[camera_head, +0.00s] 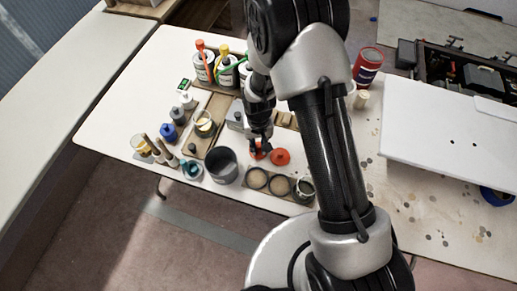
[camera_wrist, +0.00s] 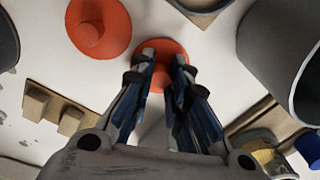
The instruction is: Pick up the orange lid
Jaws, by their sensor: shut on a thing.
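Two orange lids lie close together on the white table. One orange lid (camera_wrist: 166,50) is under my gripper (camera_wrist: 165,62) in the wrist view, with the fingertips closed about its middle; its rim shows around them. In the head view this lid (camera_head: 257,153) is partly hidden by my gripper (camera_head: 259,146). The other orange lid (camera_wrist: 98,26), round with a raised knob, lies flat beside it; in the head view it is the lid (camera_head: 280,157) just to the right. I cannot tell whether the held lid is clear of the table.
A dark grey bucket (camera_head: 222,165) stands left of the lids. A tray with round holes (camera_head: 268,182) lies in front of them. Bottles with orange and yellow tops (camera_head: 203,65) stand at the back left. A white panel (camera_head: 450,130) lies right.

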